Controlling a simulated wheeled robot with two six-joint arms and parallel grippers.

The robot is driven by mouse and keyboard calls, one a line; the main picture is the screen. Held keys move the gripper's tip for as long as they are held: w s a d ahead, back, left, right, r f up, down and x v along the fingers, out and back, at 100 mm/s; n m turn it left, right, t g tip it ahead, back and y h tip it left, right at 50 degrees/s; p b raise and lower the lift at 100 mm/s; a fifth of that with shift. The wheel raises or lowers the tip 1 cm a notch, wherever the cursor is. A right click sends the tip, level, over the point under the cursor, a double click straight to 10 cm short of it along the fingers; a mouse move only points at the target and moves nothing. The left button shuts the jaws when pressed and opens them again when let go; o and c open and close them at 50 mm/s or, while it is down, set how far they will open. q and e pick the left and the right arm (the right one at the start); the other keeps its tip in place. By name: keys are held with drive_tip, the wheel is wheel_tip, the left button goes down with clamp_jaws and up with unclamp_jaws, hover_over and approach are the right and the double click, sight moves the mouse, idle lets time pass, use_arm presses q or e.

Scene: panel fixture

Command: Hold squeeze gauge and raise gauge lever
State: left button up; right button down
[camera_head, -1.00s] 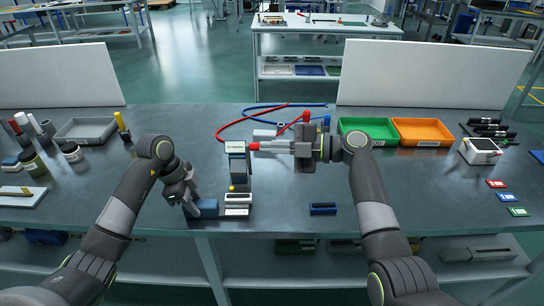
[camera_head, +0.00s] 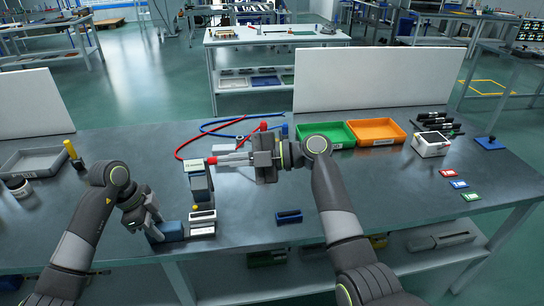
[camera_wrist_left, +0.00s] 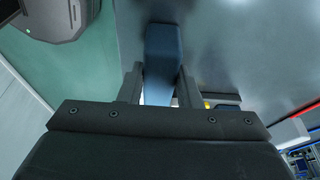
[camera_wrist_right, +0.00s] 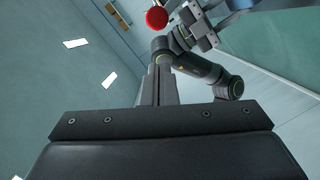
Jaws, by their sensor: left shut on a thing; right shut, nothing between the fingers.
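The gauge fixture is an upright blue-grey post (camera_head: 200,184) with a pale labelled top and a white-faced block (camera_head: 203,216) at its foot. A red knob (camera_head: 212,161) shows at the post's top; it also shows in the right wrist view (camera_wrist_right: 157,17). My left gripper (camera_head: 154,225) is shut on a blue block (camera_head: 170,233) left of the foot. The left wrist view shows this block (camera_wrist_left: 163,55) between the fingers. My right gripper (camera_head: 222,160) is shut and empty, its fingertips pointing left beside the red knob. I cannot tell whether they touch it.
A small dark-blue block (camera_head: 289,217) lies right of the fixture. Red and blue cables (camera_head: 205,130) curve behind it. Green (camera_head: 322,142) and orange (camera_head: 377,138) bins, a white device (camera_head: 431,144) and coloured tags (camera_head: 459,184) stand to the right. The front table edge is close.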

use_arm(q)
drive_tip(key=o, duration=1.2)
drive_tip(key=shift+c, duration=0.2)
use_arm(e)
drive_tip(key=d+r, duration=0.1)
drive_tip(key=d, duration=0.9)
drive_tip(key=shift+r, duration=0.3)
drive_tip(key=shift+d, duration=0.1)
use_arm(q)
drive_tip(key=s+a+r+p, duration=0.2)
drive_tip(key=a+r, duration=0.1)
drive_tip(key=r, duration=0.4)
drive_tip(key=s+a+r+p, duration=0.2)
drive_tip(key=a+r, duration=0.2)
drive_tip(key=r, duration=0.3)
drive_tip(key=shift+s+r, duration=0.2)
drive_tip(key=shift+s, duration=0.05)
use_arm(e)
wheel_tip(320, 180, up, 4)
drive_tip(key=shift+f, duration=0.1)
